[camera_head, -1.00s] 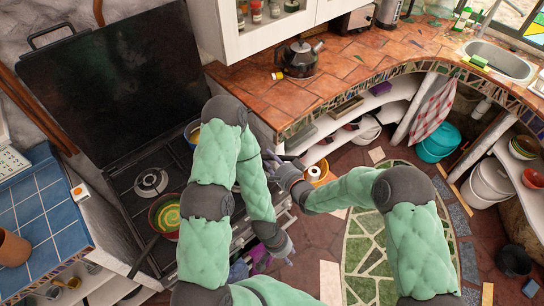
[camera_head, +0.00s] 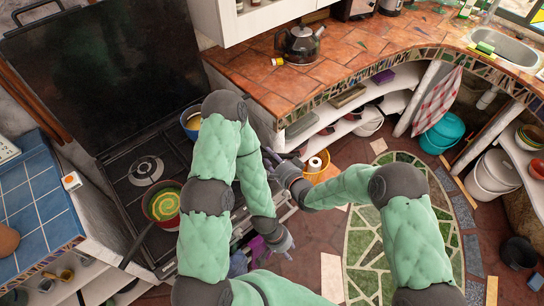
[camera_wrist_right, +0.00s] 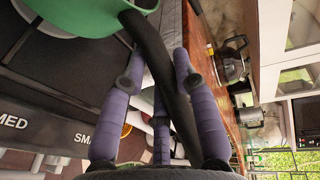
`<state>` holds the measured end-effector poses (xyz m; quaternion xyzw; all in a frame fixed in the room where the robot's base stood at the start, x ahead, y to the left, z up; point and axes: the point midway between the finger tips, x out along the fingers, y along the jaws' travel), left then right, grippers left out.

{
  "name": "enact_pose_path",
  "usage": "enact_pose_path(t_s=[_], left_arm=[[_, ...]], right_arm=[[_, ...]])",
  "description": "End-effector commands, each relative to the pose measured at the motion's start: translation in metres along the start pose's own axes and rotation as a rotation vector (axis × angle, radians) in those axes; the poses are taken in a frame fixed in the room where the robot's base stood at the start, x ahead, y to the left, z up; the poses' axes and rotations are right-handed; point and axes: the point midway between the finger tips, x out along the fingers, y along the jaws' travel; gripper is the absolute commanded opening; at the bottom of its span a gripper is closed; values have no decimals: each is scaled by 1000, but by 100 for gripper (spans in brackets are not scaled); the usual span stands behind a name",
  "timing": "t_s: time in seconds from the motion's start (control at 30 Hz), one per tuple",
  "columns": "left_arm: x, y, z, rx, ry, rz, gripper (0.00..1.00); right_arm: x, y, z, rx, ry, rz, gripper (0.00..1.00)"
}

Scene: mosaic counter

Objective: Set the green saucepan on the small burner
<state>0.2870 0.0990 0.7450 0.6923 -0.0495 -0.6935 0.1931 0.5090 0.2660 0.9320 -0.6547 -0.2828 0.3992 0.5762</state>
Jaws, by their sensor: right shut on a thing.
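The green saucepan (camera_wrist_right: 75,14) shows at the top of the right wrist view, with its dark handle (camera_wrist_right: 158,58) running down between my purple fingers. My right gripper (camera_wrist_right: 165,65) is shut on that handle. In the head view my right gripper (camera_head: 274,160) is beside the stove's right edge, and my left arm hides the saucepan. A bare burner (camera_head: 146,170) shows on the left part of the black stove (camera_head: 122,190); I cannot tell its size class. My left gripper (camera_head: 284,243) hangs low in front of the stove, apart from the saucepan; its finger opening is unclear.
A red pan with a green and yellow swirl (camera_head: 163,205) stands at the stove's front left. A blue pot (camera_head: 190,120) stands at the back, partly behind my left arm. The raised black lid (camera_head: 100,75) is behind the stove. A kettle (camera_head: 299,45) stands on the tiled counter (camera_head: 262,90).

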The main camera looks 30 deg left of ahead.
Motion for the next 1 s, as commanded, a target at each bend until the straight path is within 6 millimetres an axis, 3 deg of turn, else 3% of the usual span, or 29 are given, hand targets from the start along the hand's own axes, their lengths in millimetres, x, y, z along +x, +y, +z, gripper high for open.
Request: enact_pose_path(t_s=[0.9,0.93,1.0], left_arm=[[7,-2,0,0,0,0,40],[6,-2,0,0,0,0,40],[6,-2,0,0,0,0,40]], right_arm=[[2,4,-1,-1,2,-7,0],[2,4,-1,-1,2,-7,35],[2,4,-1,-1,2,-7,55]])
